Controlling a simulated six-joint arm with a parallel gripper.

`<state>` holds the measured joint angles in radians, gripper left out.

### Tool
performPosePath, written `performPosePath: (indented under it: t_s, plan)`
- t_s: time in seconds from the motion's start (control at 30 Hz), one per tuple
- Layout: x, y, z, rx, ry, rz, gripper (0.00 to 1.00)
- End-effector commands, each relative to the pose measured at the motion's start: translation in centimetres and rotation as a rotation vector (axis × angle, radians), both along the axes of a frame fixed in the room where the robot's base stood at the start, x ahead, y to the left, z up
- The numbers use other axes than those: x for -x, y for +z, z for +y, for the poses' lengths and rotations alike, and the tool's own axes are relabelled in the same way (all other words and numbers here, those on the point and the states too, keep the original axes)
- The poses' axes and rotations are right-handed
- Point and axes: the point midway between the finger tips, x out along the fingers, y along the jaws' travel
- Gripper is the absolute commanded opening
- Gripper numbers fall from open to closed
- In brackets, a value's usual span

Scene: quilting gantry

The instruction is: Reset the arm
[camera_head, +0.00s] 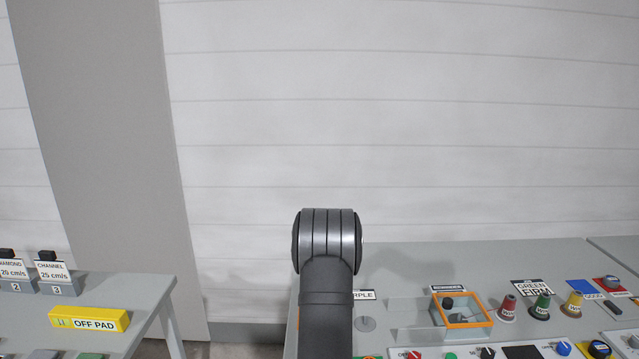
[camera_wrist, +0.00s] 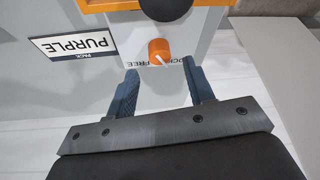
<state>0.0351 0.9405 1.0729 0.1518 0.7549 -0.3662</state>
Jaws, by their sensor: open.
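My gripper (camera_wrist: 161,93) shows in the wrist view with its two blue fingers spread apart and nothing between them. Beyond the fingertips is an orange knob (camera_wrist: 159,50) on a grey panel, with lettering beside it that is partly hidden by the fingers; "FREE" can be read. The knob sits in line with the gap between the fingers; I cannot tell how far off it is. In the head view my dark arm rises at the centre bottom, and the gripper itself is hidden there.
A "PURPLE" label (camera_wrist: 75,45) is beside the knob. In the head view, the right table (camera_head: 500,255) holds an orange-framed box (camera_head: 462,322), red (camera_head: 507,308), green (camera_head: 540,307) and yellow (camera_head: 572,304) spools and several knobs. A left table (camera_head: 130,285) holds a yellow "OFF PAD" block (camera_head: 88,319). A gap separates the tables.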

Motion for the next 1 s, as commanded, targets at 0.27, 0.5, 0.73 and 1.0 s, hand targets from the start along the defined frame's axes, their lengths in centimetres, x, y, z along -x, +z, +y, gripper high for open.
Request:
performPosePath:
  t_s: [0.27, 0.5, 0.73, 1.0]
  plan:
    - [-1.2, -3.1, 0.3, -0.001, 0.000, 0.001, 0.48]
    - [-1.4, -3.5, 0.4, 0.000, -0.001, -0.001, 0.48]
    - [-1.4, -3.5, 0.4, -0.001, -0.001, -0.001, 0.48]
    - [-0.7, -1.4, 0.2, 0.000, 0.000, -0.003, 0.48]
